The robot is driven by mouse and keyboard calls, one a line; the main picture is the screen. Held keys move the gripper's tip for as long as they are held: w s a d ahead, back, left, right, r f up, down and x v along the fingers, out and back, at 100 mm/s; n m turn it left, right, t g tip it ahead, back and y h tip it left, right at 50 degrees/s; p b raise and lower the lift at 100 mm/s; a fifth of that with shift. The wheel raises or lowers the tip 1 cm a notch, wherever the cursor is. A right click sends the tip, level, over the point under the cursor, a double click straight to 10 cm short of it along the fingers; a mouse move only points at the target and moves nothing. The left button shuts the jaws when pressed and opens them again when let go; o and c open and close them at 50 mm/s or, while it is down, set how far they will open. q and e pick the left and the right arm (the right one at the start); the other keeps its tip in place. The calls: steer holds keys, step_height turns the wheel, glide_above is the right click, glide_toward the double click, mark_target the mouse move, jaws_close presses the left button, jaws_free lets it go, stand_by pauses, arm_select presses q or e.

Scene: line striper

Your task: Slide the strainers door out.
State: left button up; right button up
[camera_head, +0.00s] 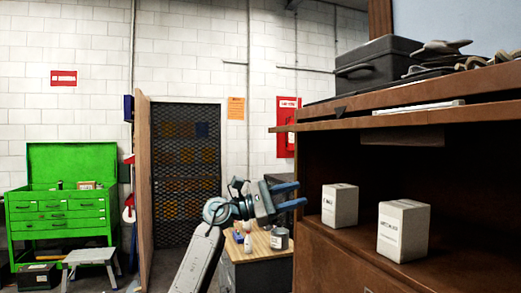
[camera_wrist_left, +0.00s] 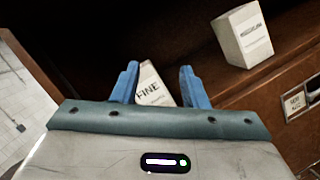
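The brown wooden cabinet (camera_head: 470,259) stands at the right with its dark compartment open. A flat wooden panel (camera_head: 400,118) juts forward along the compartment's top edge; I cannot tell for sure whether it is the strainers door. Two white boxes stand on the compartment floor: the left box (camera_head: 340,205), marked FINE in the left wrist view (camera_wrist_left: 151,86), and another labelled box (camera_head: 403,231). My left gripper (camera_head: 300,194) is open and empty at the compartment's left side, pointing in. In the left wrist view, the FINE box shows between its blue fingers. My right gripper is out of view.
A black case (camera_head: 377,63) and several tools lie on the cabinet top. A labelled metal holder (camera_wrist_left: 297,104) is on the cabinet's lower front. A small wood-topped workbench (camera_head: 262,247) with a can stands behind my left arm. A green tool chest (camera_head: 65,215) stands far left.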

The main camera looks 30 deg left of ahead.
mark_target(300, 128)
arm_select(q)
steer(key=s+a+r+m+t+y, duration=0.2)
steer(key=s+r+m+y, duration=0.2)
steer(key=s+r+m, duration=0.7)
steer(key=w+d+r+n+p, duration=0.1)
steer(key=w+d+r+p, duration=0.1)
steer(key=r, duration=0.1)
steer(key=w+d+r+n+p, duration=0.1)
steer(key=w+d+r+p, duration=0.2)
steer(key=shift+w+d+n, duration=0.2)
steer(key=shift+w+n, duration=0.15)
steer(key=shift+n, duration=0.05)
steer(key=shift+p+x, duration=0.35)
steer(key=shift+x, duration=0.4)
steer(key=shift+f, duration=0.2)
jaws_close()
steer(key=shift+s, duration=0.1)
